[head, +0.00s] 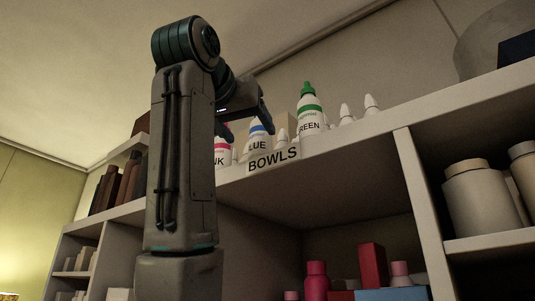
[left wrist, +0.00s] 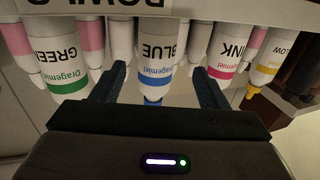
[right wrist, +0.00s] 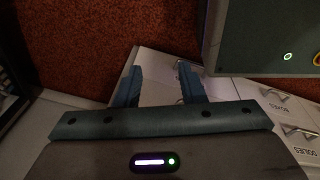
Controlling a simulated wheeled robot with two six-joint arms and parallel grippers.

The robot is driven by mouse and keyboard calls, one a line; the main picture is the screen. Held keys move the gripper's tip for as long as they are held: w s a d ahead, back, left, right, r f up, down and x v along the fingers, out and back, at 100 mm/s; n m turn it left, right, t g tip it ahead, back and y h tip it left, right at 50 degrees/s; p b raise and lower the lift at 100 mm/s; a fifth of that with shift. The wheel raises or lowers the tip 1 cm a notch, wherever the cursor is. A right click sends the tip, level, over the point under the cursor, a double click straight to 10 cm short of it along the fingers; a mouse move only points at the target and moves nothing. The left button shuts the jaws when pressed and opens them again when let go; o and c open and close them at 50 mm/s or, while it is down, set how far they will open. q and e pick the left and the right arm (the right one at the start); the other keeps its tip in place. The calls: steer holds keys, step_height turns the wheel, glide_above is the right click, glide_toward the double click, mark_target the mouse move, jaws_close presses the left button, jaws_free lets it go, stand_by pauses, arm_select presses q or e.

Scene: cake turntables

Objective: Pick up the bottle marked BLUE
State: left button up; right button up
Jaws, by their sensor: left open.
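The bottle marked BLUE (head: 257,143), white with a blue band, stands on the upper shelf behind the BOWLS label. My left gripper (head: 246,119) is open just above and around its top. In the left wrist view, which is upside down, the BLUE bottle (left wrist: 158,53) and its blue cap lie between the two open fingers (left wrist: 160,78), with a gap on each side. My right gripper (right wrist: 159,84) is open and empty, low down in front of pale drawers, away from the bottles.
The GREEN bottle (head: 310,108) stands right of the BLUE one and the PINK bottle (head: 221,152) left of it, both close by. A YELLOW bottle (left wrist: 270,55) shows in the left wrist view. The BOWLS label (head: 273,158) is on the shelf's front edge. White-tipped bottles (head: 371,103) stand behind.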

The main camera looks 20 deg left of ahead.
mark_target(256, 136)
arm_select(q)
steer(key=shift+w+d+r+p, duration=0.2)
steer(key=shift+w+p, duration=0.35)
steer(key=shift+w+d+r+p, duration=0.15)
steer(key=shift+w+r+p, duration=0.05)
steer(key=shift+w+p, duration=0.35)
steer(key=shift+w, duration=0.35)
steer(key=w+p, duration=0.4)
steer(key=shift+w, duration=0.2)
steer(key=shift+w+d+f, duration=0.1)
steer(key=shift+w, duration=0.4)
steer(key=shift+f, duration=0.15)
steer(key=c, duration=1)
steer(key=shift+c, duration=0.7)
arm_select(e)
steer(key=s+r, duration=0.3)
steer(key=r, duration=0.4)
